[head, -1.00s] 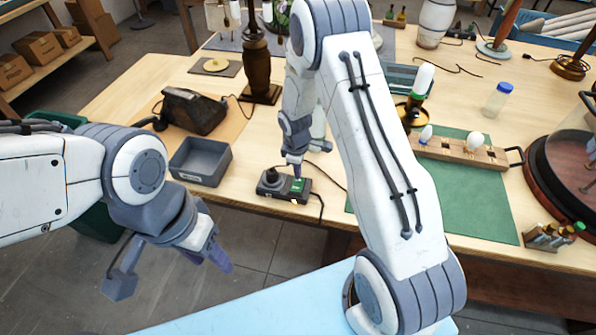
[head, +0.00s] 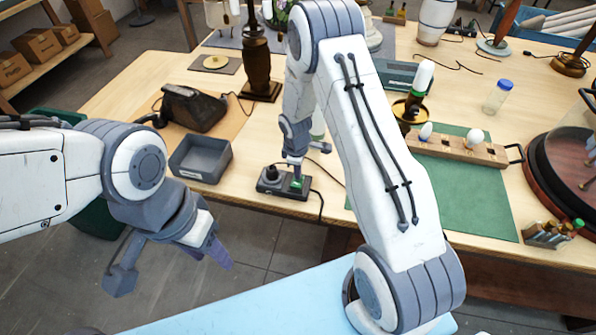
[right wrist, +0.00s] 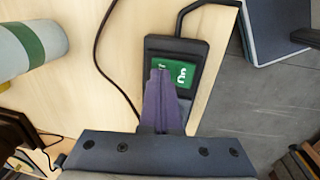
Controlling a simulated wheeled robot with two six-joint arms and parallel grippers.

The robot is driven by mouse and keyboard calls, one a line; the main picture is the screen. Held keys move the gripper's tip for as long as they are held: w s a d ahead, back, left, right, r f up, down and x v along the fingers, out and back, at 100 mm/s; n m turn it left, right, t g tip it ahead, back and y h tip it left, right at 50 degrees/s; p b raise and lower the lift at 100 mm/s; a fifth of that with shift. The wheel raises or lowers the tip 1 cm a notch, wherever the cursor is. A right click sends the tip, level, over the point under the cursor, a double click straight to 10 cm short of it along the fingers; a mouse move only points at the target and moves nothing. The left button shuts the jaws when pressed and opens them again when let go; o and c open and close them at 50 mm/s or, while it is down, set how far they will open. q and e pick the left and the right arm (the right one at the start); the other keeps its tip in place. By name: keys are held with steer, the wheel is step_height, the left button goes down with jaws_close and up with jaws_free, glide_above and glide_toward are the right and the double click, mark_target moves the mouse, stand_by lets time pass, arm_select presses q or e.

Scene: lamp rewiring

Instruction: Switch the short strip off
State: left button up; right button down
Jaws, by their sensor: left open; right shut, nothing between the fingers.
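The short strip (head: 283,184) is a small dark block on the table's front edge, with a round dark plug (head: 270,172) at its left end and a green patch (head: 297,182) at its right end. In the right wrist view the strip (right wrist: 187,48) shows a green face with white marks (right wrist: 181,77). My right gripper (head: 296,176) is shut and empty, pointing down at the green end. Its purple fingers (right wrist: 160,78) cover part of the green face; I cannot tell if they touch it. My left gripper (head: 170,267) is open and empty, left of the table's front.
A grey bin (head: 201,160) stands left of the strip, with a dark device (head: 190,110) behind it. A green mat (head: 462,205) and a wooden bulb holder (head: 455,150) lie to the right. A dark cable (right wrist: 101,50) runs beside the strip.

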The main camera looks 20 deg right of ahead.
mark_target(296, 182)
steer(key=shift+s+a+f, duration=0.1)
steer(key=shift+s+f, duration=0.05)
steer(key=shift+s, duration=0.1)
steer(key=shift+s+a, duration=0.2)
steer(key=shift+s, duration=0.15)
steer(key=shift+s+a, duration=0.15)
steer(key=shift+r, duration=0.2)
step_height(296, 182, up, 4)
steer(key=p, duration=0.3)
steer(key=shift+s+a+r, duration=0.1)
steer(key=shift+r, duration=0.1)
step_height(296, 182, up, 10)
steer(key=s+b, duration=0.1)
steer(key=b, duration=0.1)
steer(key=shift+a+f, duration=0.25)
steer(key=shift+a, duration=0.1)
steer(key=shift+s, duration=0.1)
